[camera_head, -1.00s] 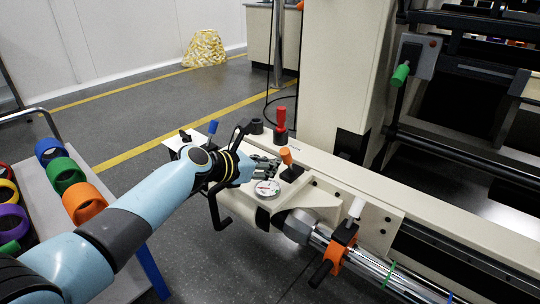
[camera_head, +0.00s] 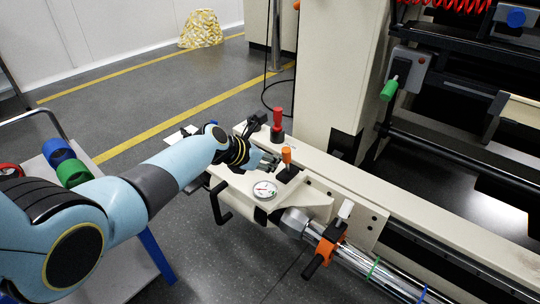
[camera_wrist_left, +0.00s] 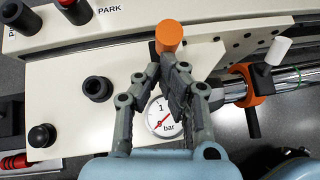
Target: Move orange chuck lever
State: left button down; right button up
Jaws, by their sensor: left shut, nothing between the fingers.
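The orange chuck lever (camera_head: 286,155) is a short orange knob standing up from a black base on the cream machine top. In the left wrist view its round orange end (camera_wrist_left: 168,36) shows just beyond my fingertips. My left gripper (camera_head: 272,161) is shut and empty, close beside the lever on its left in the head view. In the left wrist view the closed fingers (camera_wrist_left: 170,62) overlap the lever's lower edge; I cannot tell whether they touch it. The lever's base is mostly hidden there. My right gripper is not in view.
A red-handled lever (camera_head: 278,118) stands behind the orange one. A round pressure gauge (camera_head: 264,189) lies in front. An orange clamp with black handle (camera_head: 325,247) sits on the chrome shaft. A cart (camera_head: 134,262) with coloured rings stands at left.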

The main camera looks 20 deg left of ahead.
pick_arm(q)
jog(key=w+d+r+g+y+p, duration=0.1)
jog(key=w+d+g, duration=0.1)
jog(key=w, duration=0.3)
jog(key=shift+w+r+g, duration=0.3)
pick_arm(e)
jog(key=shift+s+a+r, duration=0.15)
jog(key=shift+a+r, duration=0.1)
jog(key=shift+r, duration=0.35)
pick_arm(q)
jog(key=shift+w, duration=0.1)
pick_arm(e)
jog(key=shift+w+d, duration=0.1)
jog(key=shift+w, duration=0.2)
pick_arm(q)
jog(key=shift+r, duration=0.1)
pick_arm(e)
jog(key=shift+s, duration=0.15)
